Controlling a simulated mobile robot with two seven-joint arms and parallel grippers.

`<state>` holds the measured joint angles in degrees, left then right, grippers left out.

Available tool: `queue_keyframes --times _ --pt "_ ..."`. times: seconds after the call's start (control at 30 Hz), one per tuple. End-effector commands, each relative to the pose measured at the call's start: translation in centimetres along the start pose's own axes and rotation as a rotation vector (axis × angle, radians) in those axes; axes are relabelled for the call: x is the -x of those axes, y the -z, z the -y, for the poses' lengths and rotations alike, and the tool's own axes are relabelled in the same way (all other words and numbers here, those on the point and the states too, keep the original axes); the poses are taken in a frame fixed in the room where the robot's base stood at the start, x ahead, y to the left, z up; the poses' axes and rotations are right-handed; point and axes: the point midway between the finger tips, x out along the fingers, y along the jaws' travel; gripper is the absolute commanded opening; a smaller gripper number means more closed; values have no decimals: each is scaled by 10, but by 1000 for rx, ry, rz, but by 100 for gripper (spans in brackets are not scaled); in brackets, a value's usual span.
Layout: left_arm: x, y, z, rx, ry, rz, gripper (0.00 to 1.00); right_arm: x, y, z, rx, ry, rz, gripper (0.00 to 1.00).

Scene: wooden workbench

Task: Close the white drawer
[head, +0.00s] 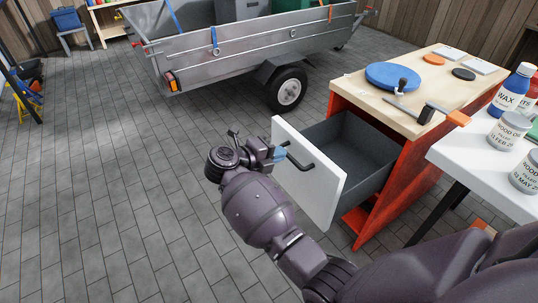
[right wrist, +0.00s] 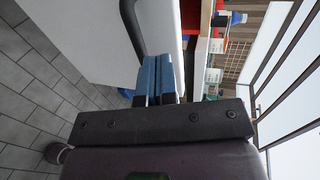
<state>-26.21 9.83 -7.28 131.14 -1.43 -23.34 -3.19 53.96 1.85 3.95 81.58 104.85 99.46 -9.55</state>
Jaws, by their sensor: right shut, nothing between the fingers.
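The white drawer (head: 318,195) is pulled well out of the orange workbench, and its grey inside (head: 355,150) looks empty. A black bar handle (head: 300,160) is on its white front. My right gripper (head: 281,153) is at the outer face of the front, beside the handle. In the right wrist view its blue fingers (right wrist: 160,72) are together with nothing between them. There the white front (right wrist: 85,40) is to the left and the dark handle (right wrist: 132,28) is just beyond the fingertips. I cannot tell whether they touch. My left gripper is not in view.
The workbench (head: 362,100) has a wooden top with a blue disc (head: 393,76) and a clamp-like tool (head: 427,113). A white table (head: 470,160) with bottles and cans stands at the right. A grey trailer (head: 230,50) stands behind. The tiled floor at left is clear.

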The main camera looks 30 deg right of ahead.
Motion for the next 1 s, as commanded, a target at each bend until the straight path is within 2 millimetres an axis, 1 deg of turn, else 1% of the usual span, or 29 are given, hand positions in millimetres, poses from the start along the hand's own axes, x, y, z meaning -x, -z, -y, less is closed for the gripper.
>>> queue_keyframes --times 0.03,0.1,0.2,0.33,0.5,0.6,0.87,1.0 --pt "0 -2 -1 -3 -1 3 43 -11 1 -3 4 3 -2 0" --pt "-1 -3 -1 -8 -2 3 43 -22 1 -3 4 3 -2 0" --pt "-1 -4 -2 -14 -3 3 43 -36 1 -3 4 3 -1 0" --pt "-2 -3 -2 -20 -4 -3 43 -48 1 -2 3 2 0 0" --pt "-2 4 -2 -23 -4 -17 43 -54 0 -1 1 2 1 0" --pt "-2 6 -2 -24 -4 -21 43 -55 0 0 0 1 1 0" --pt "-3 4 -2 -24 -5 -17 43 -55 0 0 0 1 1 0" --pt "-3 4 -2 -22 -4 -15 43 -59 0 2 -1 0 0 0"
